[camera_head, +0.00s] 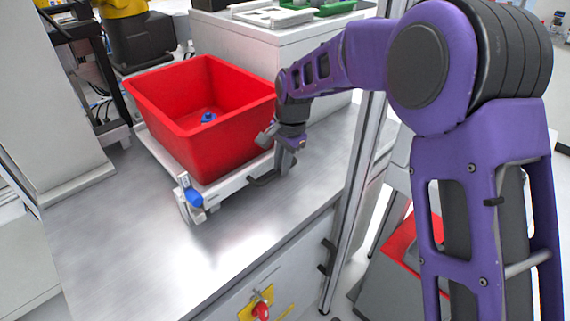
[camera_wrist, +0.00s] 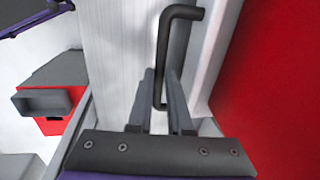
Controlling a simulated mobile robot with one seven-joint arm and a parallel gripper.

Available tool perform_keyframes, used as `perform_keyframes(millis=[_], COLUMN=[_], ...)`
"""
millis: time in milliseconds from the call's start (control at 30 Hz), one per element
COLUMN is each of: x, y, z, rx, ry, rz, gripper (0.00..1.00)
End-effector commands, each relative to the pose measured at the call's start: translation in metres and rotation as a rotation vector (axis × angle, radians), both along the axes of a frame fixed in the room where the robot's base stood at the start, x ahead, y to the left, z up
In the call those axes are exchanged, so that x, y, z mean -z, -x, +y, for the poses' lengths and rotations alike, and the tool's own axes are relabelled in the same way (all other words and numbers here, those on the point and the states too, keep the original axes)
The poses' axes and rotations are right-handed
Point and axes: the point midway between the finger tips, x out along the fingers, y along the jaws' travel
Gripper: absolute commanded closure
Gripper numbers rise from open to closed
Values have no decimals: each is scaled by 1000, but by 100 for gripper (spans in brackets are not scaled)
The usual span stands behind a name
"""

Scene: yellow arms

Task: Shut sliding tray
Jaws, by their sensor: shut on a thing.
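The sliding tray (camera_head: 236,184) is a pale flat carrier on the metal counter, with a red bin standing on it. A dark bent handle (camera_head: 262,180) sticks out from its front edge; the handle also shows in the wrist view (camera_wrist: 163,50). My gripper (camera_head: 285,160) is at the tray's front right corner, beside the bin. In the wrist view my gripper (camera_wrist: 160,95) has its two grey fingers on either side of the handle, closed on it. The tray's rails and far side are hidden by the bin.
The red bin (camera_head: 180,110) holds a small blue object (camera_head: 208,118). The metal counter (camera_head: 120,240) is clear in front. An upright metal post (camera_head: 350,200) stands right of the counter, near my arm.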

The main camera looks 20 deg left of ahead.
Motion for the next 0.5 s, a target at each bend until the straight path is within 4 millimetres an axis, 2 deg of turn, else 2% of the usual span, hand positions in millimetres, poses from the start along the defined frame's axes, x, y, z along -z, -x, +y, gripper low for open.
perform_keyframes(millis=[400, 433, 500], x=[-2, -2, -2], y=[-2, -2, -1], z=[5, 5, 5], rx=[-1, -1, -1], ry=[-11, -12, -11], rz=[-7, -7, -7], gripper=[100, 77, 65])
